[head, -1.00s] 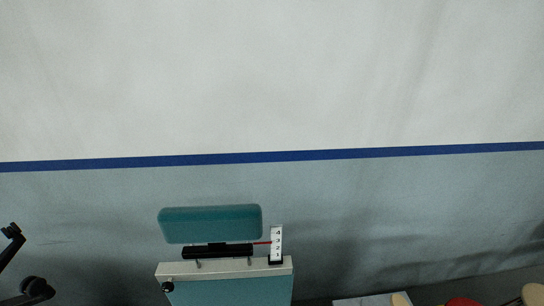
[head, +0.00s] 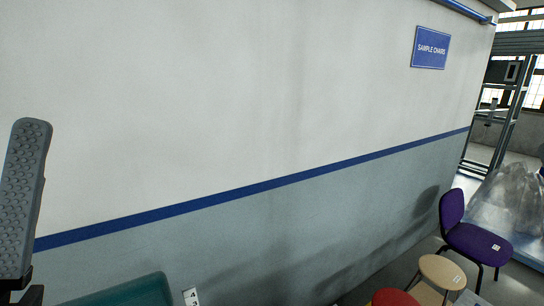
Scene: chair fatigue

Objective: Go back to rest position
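One grey, dimpled finger of my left gripper (head: 24,200) stands upright at the left edge of the head view, with black parts below it at the lower left corner. The other finger does not show, so I cannot tell how far it is open. Nothing is seen held against the visible finger. My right gripper is not in view.
A teal pad (head: 125,292) and a white number scale (head: 191,297) show at the bottom left. A purple chair (head: 470,235), a beige stool (head: 441,271) and a red stool seat (head: 394,297) stand at lower right. The blue-striped wall (head: 250,100) carries a sign (head: 430,48).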

